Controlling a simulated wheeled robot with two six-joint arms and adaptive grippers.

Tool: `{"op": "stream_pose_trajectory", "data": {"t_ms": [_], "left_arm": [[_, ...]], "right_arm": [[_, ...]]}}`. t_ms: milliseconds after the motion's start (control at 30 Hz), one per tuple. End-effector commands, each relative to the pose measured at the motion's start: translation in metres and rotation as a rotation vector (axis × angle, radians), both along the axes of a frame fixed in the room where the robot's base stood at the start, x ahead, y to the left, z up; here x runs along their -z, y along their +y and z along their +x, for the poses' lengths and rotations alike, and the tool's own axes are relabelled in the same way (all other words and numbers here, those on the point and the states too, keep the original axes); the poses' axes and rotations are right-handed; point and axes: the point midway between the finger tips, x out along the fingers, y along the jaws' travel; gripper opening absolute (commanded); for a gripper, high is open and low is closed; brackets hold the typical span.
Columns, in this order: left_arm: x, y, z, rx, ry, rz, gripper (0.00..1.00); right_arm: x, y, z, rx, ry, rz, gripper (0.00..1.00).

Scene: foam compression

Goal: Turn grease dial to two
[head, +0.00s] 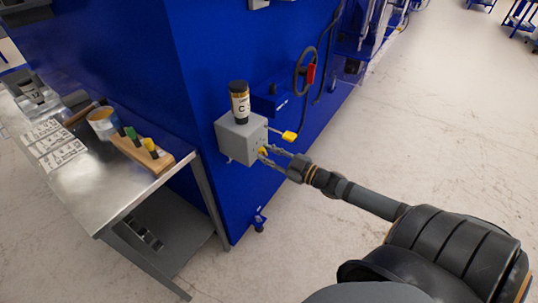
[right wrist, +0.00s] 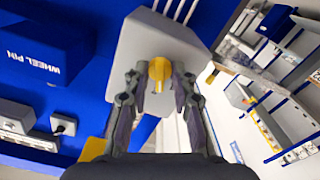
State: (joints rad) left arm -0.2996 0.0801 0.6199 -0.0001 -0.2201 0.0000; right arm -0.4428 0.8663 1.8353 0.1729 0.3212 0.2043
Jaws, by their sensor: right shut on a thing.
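The grease dial (head: 262,150) is a small yellow knob on the face of a grey box (head: 234,142) fixed to the blue machine. My right gripper (head: 267,153) reaches in from the right, its fingers at the dial. In the right wrist view the two fingers (right wrist: 159,80) stand on either side of the yellow dial (right wrist: 160,69), shut on it. The dial's marks and the number it points to cannot be read. A dark bottle (head: 239,100) labelled C stands upright on the box. My left gripper is not in view.
A yellow lever (head: 289,136) sticks out just right of the box, close to my right gripper. A metal table (head: 95,190) with a wooden marker holder (head: 160,161) stands left. The floor at right is clear.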

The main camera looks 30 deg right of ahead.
Motion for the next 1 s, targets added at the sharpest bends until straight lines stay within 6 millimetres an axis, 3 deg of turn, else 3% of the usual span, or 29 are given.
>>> {"op": "stream_pose_trajectory", "data": {"t_ms": [600,633,667,1000], "left_arm": [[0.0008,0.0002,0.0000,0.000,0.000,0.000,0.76],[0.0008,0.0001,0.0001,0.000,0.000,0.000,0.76],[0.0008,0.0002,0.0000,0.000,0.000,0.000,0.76],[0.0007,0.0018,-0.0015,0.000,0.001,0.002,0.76]], "right_arm": [[0.0014,-0.0003,-0.0005,0.001,0.019,0.040,0.00],[0.0014,-0.0004,-0.0005,0.001,0.019,0.040,0.28],[0.0014,-0.0004,-0.0005,0.001,0.019,0.040,0.32],[0.0007,-0.0004,-0.0015,-0.001,0.018,0.039,0.32]]}}
